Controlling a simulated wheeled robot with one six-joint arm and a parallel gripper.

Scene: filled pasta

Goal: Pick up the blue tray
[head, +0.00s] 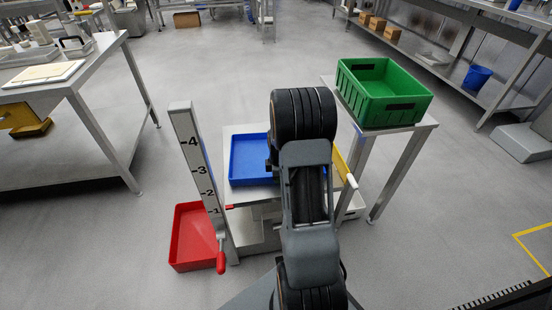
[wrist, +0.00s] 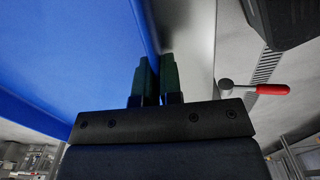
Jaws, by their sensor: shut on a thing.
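The blue tray (head: 250,159) is at the metal lift table (head: 240,130) in front of me, partly hidden by my arm. It looks level, and I cannot tell whether it rests on the top or is just above it. In the wrist view the blue tray (wrist: 65,50) fills the left side, with its rim running between the dark green fingers. My gripper (wrist: 154,68) is shut on that rim. In the head view my own arm hides the gripper.
A post (head: 193,160) numbered 1 to 4 stands left of the lift table, with a red-handled crank (head: 220,262) near its foot. A red tray (head: 188,240) is on the floor. A green crate (head: 390,108) stands on a side table at right.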

